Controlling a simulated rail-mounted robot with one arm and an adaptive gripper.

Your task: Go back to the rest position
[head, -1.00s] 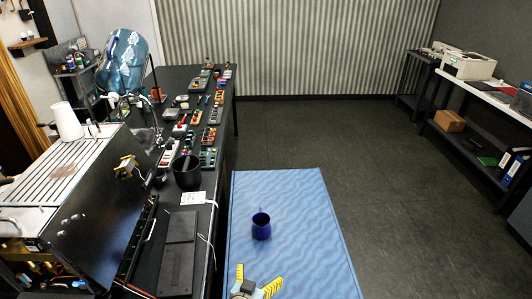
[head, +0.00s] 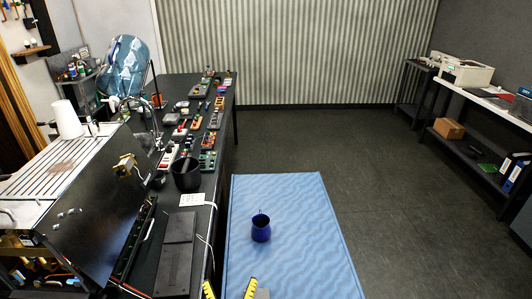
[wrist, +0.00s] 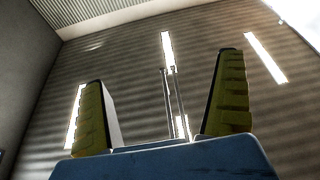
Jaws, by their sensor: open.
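My gripper (head: 229,290) shows at the bottom edge of the head view, with only its yellow fingertips in the picture. In the wrist view my gripper (wrist: 160,105) has its two yellow-green fingers wide apart, with nothing between them. The wrist view looks up at the ceiling and its strip lights. A dark blue mug (head: 261,228) stands on the blue mat (head: 300,200), apart from and beyond my gripper.
A long black bench (head: 225,125) on the left carries several small parts, a black pot (head: 187,175) and a flat dark box (head: 178,245). A brewer with a raised dark panel (head: 95,215) stands at the near left. The floor (head: 350,150) right of the mat is clear.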

